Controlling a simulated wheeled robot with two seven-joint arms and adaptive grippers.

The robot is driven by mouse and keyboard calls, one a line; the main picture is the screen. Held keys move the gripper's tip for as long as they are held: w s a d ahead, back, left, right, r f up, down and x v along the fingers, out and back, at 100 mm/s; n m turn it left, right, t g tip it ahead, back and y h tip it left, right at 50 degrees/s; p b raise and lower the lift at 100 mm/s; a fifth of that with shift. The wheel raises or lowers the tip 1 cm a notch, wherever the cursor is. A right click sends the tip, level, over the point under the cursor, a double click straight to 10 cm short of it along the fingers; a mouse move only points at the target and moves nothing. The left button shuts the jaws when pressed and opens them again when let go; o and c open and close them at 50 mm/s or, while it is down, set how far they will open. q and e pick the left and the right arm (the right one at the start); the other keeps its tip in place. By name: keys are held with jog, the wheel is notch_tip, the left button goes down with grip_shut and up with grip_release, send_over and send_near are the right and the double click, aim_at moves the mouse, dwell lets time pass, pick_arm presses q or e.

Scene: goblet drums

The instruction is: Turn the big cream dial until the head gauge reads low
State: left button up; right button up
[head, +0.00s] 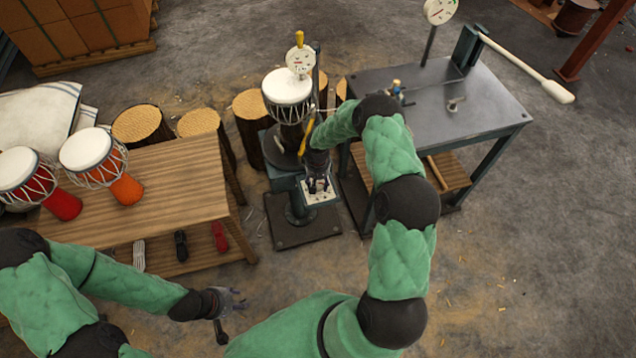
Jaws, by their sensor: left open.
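A round white gauge (300,60) stands just above the white-headed drum (287,92) on the stand; its needle reading is too small to make out. A small pale control panel (322,198) sits on the stand, below and in front of the drum. I cannot make out the big cream dial; my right gripper (318,185) covers part of the panel. This gripper points down over the panel, and its jaws are too small and dark to judge. My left gripper (234,304) is open and empty over the floor, right of the wooden table.
The wooden table (150,180) at left holds two goblet drums (92,155). A dark metal bench (480,105) with a long pale-handled lever (525,68) and a second round gauge (440,11) stands at right. Log stools (142,124) stand behind. The right foreground floor is clear.

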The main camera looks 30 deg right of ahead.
aim_at(318, 183)
dwell(0.3)
jog(key=o, duration=1.2)
jog(key=shift+r, duration=0.1)
notch_tip(318, 183, up, 12)
jog(key=shift+f, duration=0.1)
jog(key=s+a+f+y, duration=0.2)
jog(key=s+a+f, duration=0.35)
jog(key=a, duration=0.45)
jog(key=s+a+f, duration=0.1)
jog(key=s+a, duration=0.3)
jog(key=s, duration=0.2)
jog(key=s+a+f+y, duration=0.1)
jog(key=s+a+f, duration=0.1)
jog(key=s+a, duration=0.2)
jog(key=s+a+f+y, duration=0.1)
jog(key=s+a, duration=0.3)
jog(key=s, duration=0.5)
jog(key=shift+a+f+m, duration=0.4)
jog(key=shift+f, duration=0.15)
